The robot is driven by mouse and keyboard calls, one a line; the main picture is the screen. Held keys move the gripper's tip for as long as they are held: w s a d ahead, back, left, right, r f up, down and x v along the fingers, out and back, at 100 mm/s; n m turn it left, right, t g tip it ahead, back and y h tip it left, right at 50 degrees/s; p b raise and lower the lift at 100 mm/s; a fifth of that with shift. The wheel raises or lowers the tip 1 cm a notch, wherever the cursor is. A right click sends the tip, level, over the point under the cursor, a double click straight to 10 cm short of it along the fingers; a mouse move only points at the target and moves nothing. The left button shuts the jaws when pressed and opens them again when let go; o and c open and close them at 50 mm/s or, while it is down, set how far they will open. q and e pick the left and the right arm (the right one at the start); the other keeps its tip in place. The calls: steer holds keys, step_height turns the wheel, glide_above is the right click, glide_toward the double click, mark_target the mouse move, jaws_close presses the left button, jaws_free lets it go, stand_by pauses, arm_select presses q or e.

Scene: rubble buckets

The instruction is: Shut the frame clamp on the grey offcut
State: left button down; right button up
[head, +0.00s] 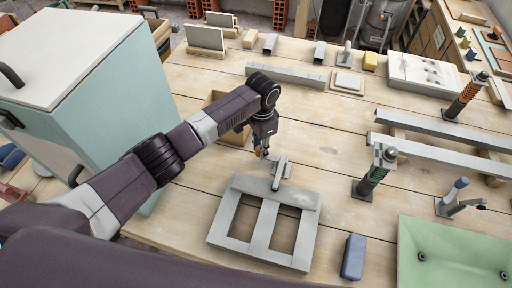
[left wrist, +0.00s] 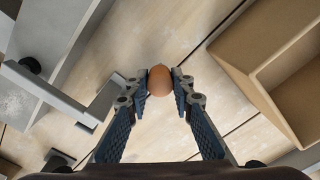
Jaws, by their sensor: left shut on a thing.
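My left gripper (head: 262,152) is over the workbench at the far side of a flat grey frame (head: 222,222). In the left wrist view its fingertips (left wrist: 160,82) are shut on a rounded orange-brown handle end (left wrist: 160,80), seen end-on. A grey bar, which looks like the offcut (head: 275,191), lies along the frame's far rail. The grey frame clamp (head: 281,172) stands at that rail, beside my gripper. Its bent metal arm (left wrist: 95,108) also shows in the left wrist view; whether its pad touches the offcut I cannot tell. My right gripper is not in view.
An open cardboard-coloured box (left wrist: 245,40) is close right of the gripper in the wrist view. A pale cabinet (head: 110,100) is at left.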

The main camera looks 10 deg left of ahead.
arm_select(q)
steer(key=shift+s, duration=0.1)
steer(key=c, duration=1.7)
jaws_free()
steer(key=shift+o, duration=0.2)
steer(key=shift+s, duration=0.1)
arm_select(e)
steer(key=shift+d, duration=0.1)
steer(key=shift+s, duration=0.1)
arm_select(q)
steer(key=shift+r, duration=0.1)
step_height(320, 180, up, 12)
steer(key=shift+d, duration=0.1)
